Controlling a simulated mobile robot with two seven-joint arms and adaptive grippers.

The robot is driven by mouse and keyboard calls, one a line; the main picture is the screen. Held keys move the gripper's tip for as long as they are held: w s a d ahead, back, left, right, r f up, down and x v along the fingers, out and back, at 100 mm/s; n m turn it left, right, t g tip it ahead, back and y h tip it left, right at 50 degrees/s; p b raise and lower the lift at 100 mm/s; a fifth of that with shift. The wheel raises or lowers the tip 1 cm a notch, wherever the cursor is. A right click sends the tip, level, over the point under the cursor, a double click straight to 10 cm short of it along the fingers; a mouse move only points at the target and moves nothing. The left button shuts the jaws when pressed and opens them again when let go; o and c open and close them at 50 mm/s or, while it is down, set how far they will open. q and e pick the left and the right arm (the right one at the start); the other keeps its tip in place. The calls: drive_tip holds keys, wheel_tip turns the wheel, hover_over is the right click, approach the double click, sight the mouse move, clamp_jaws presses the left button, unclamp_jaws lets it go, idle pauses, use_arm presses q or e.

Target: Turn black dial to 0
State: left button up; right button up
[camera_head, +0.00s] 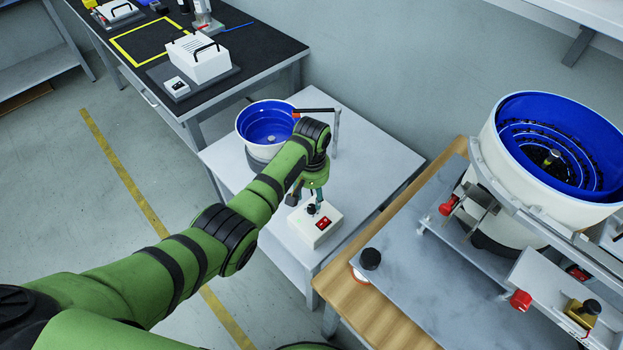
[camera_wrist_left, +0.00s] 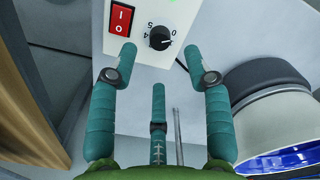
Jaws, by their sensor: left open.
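The black dial (camera_wrist_left: 160,38) sits on the face of a white control box, with printed numbers around it, 0, 4 and 5 among them. A light pointer mark shows on the dial, but I cannot tell which number it meets. A red rocker switch (camera_wrist_left: 120,17) is beside it. In the head view the control box (camera_head: 316,228) stands on a grey table, with the dial (camera_head: 311,209) on top. My left gripper (camera_wrist_left: 164,60) is open, its teal fingers spread either side of the dial and apart from it. My right gripper is not in view.
A white bowl feeder with blue inside (camera_head: 268,124) stands behind the box. A larger bowl feeder (camera_head: 490,155) stands on a wooden bench at right. A black-topped table (camera_head: 250,45) is at the back. The grey table (camera_head: 375,165) is clear right of my arm.

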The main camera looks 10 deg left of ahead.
sight(312, 208)
use_arm(q)
wheel_tip(312, 208, up, 6)
drive_tip(key=shift+r, duration=0.15)
drive_tip(key=shift+s, duration=0.1)
idle(0.5)
